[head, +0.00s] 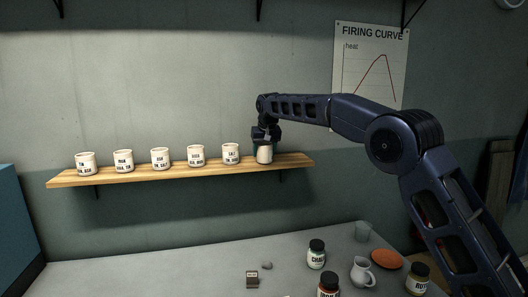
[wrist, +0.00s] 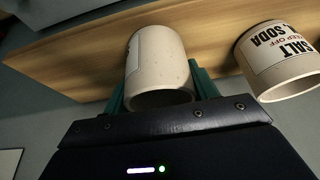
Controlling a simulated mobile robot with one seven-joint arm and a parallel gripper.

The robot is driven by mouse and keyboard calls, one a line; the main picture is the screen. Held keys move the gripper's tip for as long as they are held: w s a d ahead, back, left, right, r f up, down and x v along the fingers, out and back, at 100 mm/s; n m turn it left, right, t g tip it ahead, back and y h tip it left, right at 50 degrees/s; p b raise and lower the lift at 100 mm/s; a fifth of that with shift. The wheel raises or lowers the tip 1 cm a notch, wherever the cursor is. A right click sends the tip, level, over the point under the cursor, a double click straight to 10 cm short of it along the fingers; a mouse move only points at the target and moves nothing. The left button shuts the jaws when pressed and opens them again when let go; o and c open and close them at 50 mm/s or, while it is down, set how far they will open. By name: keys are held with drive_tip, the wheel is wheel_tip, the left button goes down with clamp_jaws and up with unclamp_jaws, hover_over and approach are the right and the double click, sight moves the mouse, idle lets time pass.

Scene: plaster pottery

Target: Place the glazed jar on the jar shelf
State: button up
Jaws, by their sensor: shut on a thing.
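A pale cream jar (head: 264,155) is at the right part of the wooden wall shelf (head: 180,173), at the end of a row of labelled jars. My gripper (head: 265,137) reaches it from above in the head view and is shut on it. In the wrist view the held jar (wrist: 160,62) sits between my two green fingers, its open rim facing the camera and its label mostly turned aside. The shelf board lies right behind the jar there; I cannot tell whether its base touches the board.
The neighbouring labelled jar (head: 231,153) stands close to the left; it also shows in the wrist view (wrist: 277,62). Several more jars continue leftward. Bare shelf lies at the right end. Below, a grey table holds bottles (head: 316,255), a white pitcher (head: 362,272) and an orange dish (head: 387,258).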

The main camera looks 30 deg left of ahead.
drive_tip(key=shift+f, duration=0.1)
drive_tip(key=o, duration=1.1)
drive_tip(key=shift+c, duration=0.2)
drive_tip(key=v, duration=1.2)
